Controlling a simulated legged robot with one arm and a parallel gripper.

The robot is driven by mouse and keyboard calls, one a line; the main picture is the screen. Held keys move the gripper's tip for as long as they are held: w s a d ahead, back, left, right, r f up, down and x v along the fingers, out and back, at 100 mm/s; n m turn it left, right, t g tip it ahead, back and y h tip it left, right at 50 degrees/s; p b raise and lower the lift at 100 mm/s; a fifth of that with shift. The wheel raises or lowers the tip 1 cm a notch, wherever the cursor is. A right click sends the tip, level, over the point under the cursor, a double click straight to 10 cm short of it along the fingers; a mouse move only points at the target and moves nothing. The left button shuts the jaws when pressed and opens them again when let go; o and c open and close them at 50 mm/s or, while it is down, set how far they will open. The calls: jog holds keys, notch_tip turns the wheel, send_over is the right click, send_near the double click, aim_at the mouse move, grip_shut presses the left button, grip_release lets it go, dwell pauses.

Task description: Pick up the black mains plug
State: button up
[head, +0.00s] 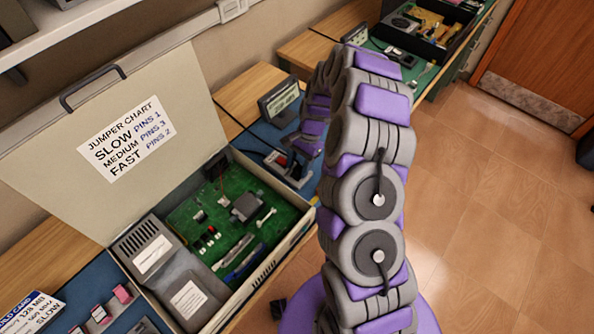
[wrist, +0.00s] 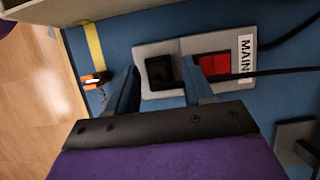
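A black block (wrist: 160,72), which looks like the mains plug, sits on a grey plate (wrist: 150,48) in the wrist view. A red switch (wrist: 214,65) and a white label reading "MAIN" (wrist: 245,56) are to its right. A black cable (wrist: 275,72) runs in from the right and passes behind my right finger. My gripper (wrist: 159,66) is open, with one finger on each side of the black block. I cannot tell whether the fingers touch it. In the head view the grey plate (head: 284,168) shows at the end of my arm, which partly hides this spot.
An open case (head: 290,240) with a green circuit board (head: 195,212) stands left of the plate in the head view. A small display (head: 279,100) stands behind it. The floor (head: 500,220) at right is clear.

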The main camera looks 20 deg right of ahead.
aim_at(299, 166)
jog(key=shift+d, duration=0.3)
jog(key=c, duration=0.8)
jog(key=shift+r, duration=0.1)
notch_tip(299, 166, up, 10)
jog(key=p, duration=0.2)
jog(key=shift+a, duration=0.1)
